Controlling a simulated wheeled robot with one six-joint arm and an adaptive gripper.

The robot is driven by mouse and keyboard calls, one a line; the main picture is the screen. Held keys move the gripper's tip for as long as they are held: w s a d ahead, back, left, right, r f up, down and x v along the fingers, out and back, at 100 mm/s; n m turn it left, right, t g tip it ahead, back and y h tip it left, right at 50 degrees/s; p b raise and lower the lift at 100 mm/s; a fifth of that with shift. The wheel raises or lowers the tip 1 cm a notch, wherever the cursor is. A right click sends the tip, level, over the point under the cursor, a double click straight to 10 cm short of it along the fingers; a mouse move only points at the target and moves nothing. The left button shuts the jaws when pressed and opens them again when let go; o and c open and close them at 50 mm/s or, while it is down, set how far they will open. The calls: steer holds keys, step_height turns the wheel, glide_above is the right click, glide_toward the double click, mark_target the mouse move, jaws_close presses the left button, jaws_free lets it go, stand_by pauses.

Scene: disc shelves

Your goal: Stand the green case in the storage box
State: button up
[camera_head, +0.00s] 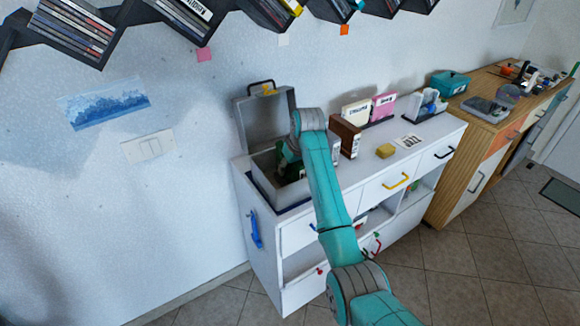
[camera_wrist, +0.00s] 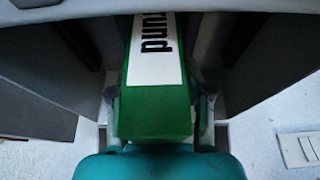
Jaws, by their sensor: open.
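The storage box (camera_head: 259,176) is a grey case on the left end of the white cabinet, its lid (camera_head: 240,122) raised at the back. The green case (camera_wrist: 155,112), with a white label, lies between the fingers of my gripper (camera_wrist: 158,104) in the wrist view. My gripper is open, with a finger on each side of the case. Grey walls (camera_wrist: 45,105) flank it. In the head view my gripper (camera_head: 288,158) is down at the box opening, and my arm hides part of the box. The lower end of the green case is hidden, so I cannot tell whether it touches the box floor.
A brown holder (camera_head: 345,136), white and pink files (camera_head: 383,106), a yellow block (camera_head: 386,151) and a white rack (camera_head: 427,105) stand right of the box. Wall shelves (camera_head: 70,35) with discs hang above. A wooden cabinet (camera_head: 465,172) stands further right. The tiled floor in front is clear.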

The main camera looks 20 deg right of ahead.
steer(key=v, duration=1.2)
steer(key=shift+r, duration=0.15)
